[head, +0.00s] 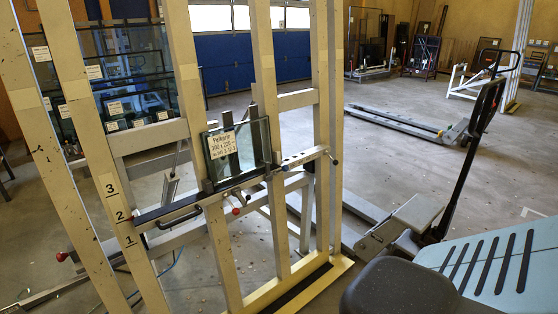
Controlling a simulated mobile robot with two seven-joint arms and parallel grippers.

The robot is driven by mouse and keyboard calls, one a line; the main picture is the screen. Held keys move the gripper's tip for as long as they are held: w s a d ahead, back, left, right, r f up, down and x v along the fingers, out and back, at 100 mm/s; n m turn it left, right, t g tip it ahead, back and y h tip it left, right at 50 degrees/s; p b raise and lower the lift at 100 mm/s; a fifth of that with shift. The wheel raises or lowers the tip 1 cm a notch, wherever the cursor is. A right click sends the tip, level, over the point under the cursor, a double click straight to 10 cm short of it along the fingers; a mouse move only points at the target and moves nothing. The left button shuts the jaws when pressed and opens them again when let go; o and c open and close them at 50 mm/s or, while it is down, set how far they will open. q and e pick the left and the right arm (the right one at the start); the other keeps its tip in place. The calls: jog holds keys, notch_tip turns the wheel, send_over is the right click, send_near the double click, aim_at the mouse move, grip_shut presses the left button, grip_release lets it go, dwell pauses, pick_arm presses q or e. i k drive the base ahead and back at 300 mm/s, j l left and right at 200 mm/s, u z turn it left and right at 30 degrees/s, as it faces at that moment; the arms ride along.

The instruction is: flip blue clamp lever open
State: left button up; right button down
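The tilting glass frame (265,60) stands at left centre, made of tall cream posts joined by rails. A small glass pane (259,141) with a paper label (221,145) rests on its crossbar. A dark curved handle (180,218) sits further left. Neither of my grippers is in view.
Labelled glass panes (130,85) stand behind the frame at left. A pallet truck (415,215) with a tall black handle stands right of the frame; another (400,122) is behind. A dark rounded shape and a pale blue slotted panel (500,262) fill the lower right. Floor shows between.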

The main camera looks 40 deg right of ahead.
aim_at(285, 169)
jog(key=i+l+u, duration=0.1)
jog(key=l, duration=0.5)
jog(key=i+l+u, duration=0.15)
jog(key=l, duration=0.45)
jog(key=l+u, duration=0.1)
jog(key=l, duration=0.5)
jog(key=i+l, duration=0.1)
jog(key=l, duration=0.45)
jog(key=i+l, duration=0.1)
jog(key=l, duration=0.5)
jog(key=i+l, duration=0.1)
jog(key=l, duration=0.45)
